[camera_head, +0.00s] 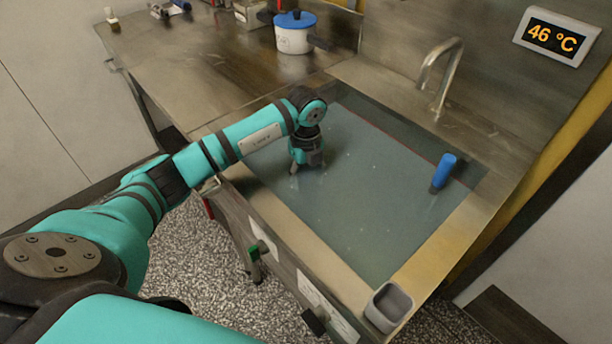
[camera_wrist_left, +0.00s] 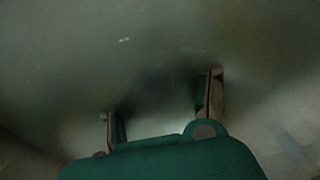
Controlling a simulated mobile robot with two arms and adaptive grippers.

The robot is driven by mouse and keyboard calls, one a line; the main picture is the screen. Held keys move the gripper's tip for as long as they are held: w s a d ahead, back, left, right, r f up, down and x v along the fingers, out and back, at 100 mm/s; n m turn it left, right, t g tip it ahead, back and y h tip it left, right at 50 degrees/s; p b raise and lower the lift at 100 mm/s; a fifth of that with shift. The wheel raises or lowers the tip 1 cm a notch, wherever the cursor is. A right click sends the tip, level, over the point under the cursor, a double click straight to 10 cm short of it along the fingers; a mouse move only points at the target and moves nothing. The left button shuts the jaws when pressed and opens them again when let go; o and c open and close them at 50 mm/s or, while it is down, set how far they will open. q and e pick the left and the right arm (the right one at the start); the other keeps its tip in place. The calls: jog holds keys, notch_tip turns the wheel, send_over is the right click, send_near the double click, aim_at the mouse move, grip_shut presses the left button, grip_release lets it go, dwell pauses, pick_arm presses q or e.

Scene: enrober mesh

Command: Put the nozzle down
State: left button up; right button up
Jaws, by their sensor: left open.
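My left gripper (camera_head: 307,168) points down close over the grey-green flat surface (camera_head: 360,215) of the basin, near its far left part. In the left wrist view the two fingers of this gripper (camera_wrist_left: 160,112) stand apart, with nothing visible between them. A blue cylinder with a dark lower end (camera_head: 443,172) stands slightly tilted at the right side of the basin, well apart from the gripper. It may be the nozzle, but I cannot tell for sure. My right gripper is out of view.
A tap (camera_head: 440,78) rises behind the basin. A white pot with a blue lid (camera_head: 294,33) stands on the steel counter (camera_head: 215,75) at the back. A small grey tray (camera_head: 388,306) sits at the front right corner. A wall display (camera_head: 556,38) reads 46 °C.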

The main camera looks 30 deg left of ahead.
aim_at(306, 170)
pick_arm(q)
jog(key=shift+r, duration=0.15)
notch_tip(306, 170, up, 12)
jog(key=p, duration=1)
jog(key=shift+r, duration=0.1)
